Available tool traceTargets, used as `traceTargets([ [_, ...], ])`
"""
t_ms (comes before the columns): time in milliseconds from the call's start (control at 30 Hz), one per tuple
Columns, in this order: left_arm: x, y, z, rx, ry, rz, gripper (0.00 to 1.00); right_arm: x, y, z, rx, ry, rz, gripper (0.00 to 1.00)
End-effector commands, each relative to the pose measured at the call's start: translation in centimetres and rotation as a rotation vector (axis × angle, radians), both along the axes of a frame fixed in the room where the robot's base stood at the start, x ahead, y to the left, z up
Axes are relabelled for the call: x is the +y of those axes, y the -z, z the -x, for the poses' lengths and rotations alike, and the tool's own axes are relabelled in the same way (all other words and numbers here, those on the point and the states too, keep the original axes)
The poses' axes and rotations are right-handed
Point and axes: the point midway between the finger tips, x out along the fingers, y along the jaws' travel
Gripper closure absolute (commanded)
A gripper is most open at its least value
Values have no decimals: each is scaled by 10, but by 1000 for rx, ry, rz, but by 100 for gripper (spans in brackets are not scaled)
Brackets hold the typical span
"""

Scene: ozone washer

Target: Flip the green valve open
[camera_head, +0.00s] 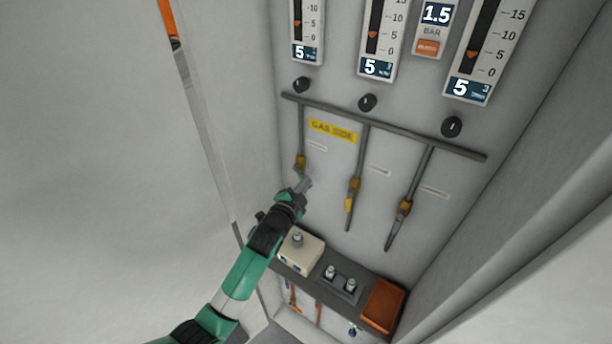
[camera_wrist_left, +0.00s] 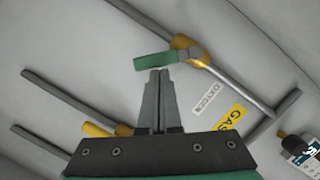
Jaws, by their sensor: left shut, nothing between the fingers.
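In the left wrist view the green valve handle (camera_wrist_left: 156,60) joins a brass valve body (camera_wrist_left: 187,48) on a grey pipe. The handle points left, at an angle across the pipe's line. My left gripper (camera_wrist_left: 159,73) is shut and empty, its tips just below the handle; I cannot tell whether they touch it. In the head view the left gripper (camera_head: 304,184) is just below the brass body (camera_head: 300,162) of the leftmost pipe, and I cannot make out the green handle there. My right gripper is in neither view.
Two more pipes with valves stand to the right, one with a yellow handle (camera_head: 348,204). A beige box (camera_head: 301,252), a fixture with two knobs (camera_head: 340,284) and an orange tray (camera_head: 383,304) lie below. A cabinet side wall (camera_head: 530,190) closes the right.

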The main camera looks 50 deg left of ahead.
Motion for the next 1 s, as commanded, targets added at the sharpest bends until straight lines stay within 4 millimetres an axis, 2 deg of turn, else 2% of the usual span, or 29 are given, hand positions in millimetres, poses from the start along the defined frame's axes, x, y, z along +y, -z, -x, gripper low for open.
traceTargets([
  [33, 1, 7, 0, 18, 0, -39, 100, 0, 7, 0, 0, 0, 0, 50],
  [600, 16, 26, 6, 187, -1, -509, 100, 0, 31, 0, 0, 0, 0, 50],
  [1000, 22, 30, 8, 242, -1, -661, 100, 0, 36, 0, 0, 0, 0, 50],
])
